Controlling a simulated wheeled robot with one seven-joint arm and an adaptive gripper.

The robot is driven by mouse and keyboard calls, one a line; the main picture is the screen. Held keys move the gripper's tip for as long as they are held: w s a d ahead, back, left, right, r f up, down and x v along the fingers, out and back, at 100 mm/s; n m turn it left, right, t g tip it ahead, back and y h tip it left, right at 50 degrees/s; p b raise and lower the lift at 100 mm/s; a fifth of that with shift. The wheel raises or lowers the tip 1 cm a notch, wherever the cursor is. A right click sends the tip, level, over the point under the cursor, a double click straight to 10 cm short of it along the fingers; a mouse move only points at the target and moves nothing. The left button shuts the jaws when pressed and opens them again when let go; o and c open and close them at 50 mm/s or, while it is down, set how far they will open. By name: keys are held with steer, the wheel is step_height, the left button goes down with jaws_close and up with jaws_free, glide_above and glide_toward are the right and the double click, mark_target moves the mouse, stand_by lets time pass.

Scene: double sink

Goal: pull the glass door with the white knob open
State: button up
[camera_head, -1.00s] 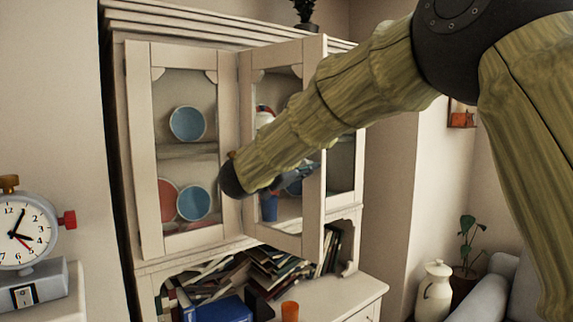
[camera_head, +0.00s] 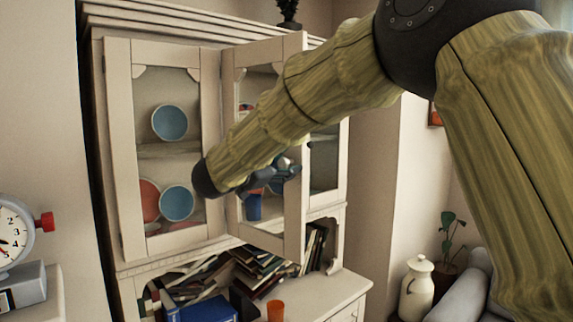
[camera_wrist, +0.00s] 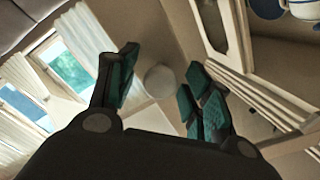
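In the head view the middle glass door (camera_head: 294,215) of the white cabinet stands swung out from the cabinet front. In the wrist view my gripper's fingers (camera_wrist: 160,95) are apart, with no object clearly held. A pale round shape (camera_wrist: 160,82) shows between them; I cannot tell whether it is the white knob. No knob is clear in the head view.
The left glass door (camera_head: 120,150) is closed over blue bowls (camera_head: 170,123). Blue and white dishes stand behind the open door. Books (camera_head: 255,270) and an orange cup (camera_head: 275,311) are below.

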steer(key=shift+s+a, duration=0.1)
steer(key=shift+a, duration=0.05)
steer(key=shift+s+a, duration=0.2)
steer(key=v, duration=1.1)
